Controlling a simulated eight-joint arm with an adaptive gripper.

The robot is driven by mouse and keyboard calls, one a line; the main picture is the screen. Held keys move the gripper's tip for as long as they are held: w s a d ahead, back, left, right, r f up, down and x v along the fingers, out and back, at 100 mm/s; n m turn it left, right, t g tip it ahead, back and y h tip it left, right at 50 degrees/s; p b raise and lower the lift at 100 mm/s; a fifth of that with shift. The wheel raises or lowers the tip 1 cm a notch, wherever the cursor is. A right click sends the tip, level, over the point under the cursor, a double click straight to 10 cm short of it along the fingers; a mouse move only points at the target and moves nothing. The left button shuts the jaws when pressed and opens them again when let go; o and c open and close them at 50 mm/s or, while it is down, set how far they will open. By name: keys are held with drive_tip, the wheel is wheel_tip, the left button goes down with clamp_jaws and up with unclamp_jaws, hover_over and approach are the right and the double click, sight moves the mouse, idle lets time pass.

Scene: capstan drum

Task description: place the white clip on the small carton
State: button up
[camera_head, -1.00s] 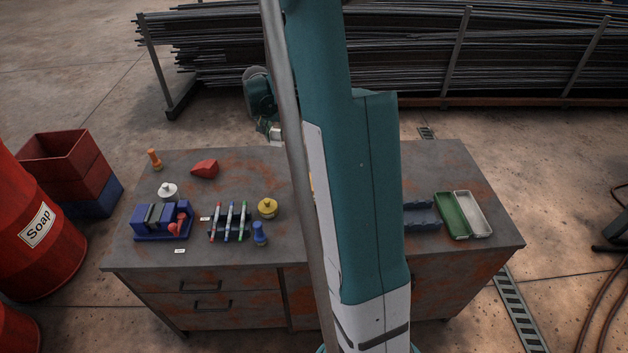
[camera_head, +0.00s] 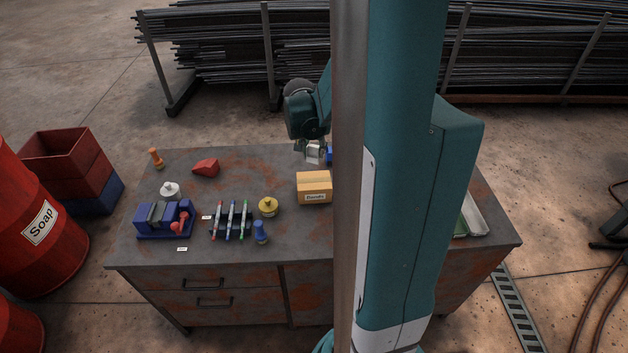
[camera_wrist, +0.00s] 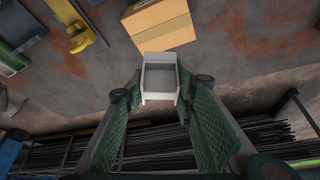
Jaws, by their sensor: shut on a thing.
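The small carton (camera_head: 314,188) is a tan box with a label on its front, standing on the workbench; my arm's column passes close to its right side. My gripper (camera_head: 310,148) is behind the carton, over the far edge of the bench. It is shut on the white clip (camera_head: 313,155), which is held apart from the bench top. In the wrist view, the clip (camera_wrist: 160,80) sits between the green finger pads of my gripper (camera_wrist: 160,97), and the carton (camera_wrist: 160,18) is just beyond it. The gap between clip and carton is hard to judge.
The bench top (camera_head: 240,165) has free room left of the carton. A yellow knobbed piece (camera_head: 268,206), a marker rack (camera_head: 230,218) and a blue holder (camera_head: 165,220) stand to the left. My arm hides much of the right side, including part of a pale tray (camera_head: 474,215).

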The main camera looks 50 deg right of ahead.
drive_tip(key=shift+f, duration=0.1)
idle(0.3)
approach(316, 176)
drive_tip(key=shift+w+d, duration=0.25)
drive_tip(key=shift+d, duration=0.35)
drive_tip(key=shift+f+b, duration=0.4)
drive_tip(key=shift+f, duration=1.65)
drive_tip(key=shift+f, duration=0.15)
drive_tip(key=o, duration=0.8)
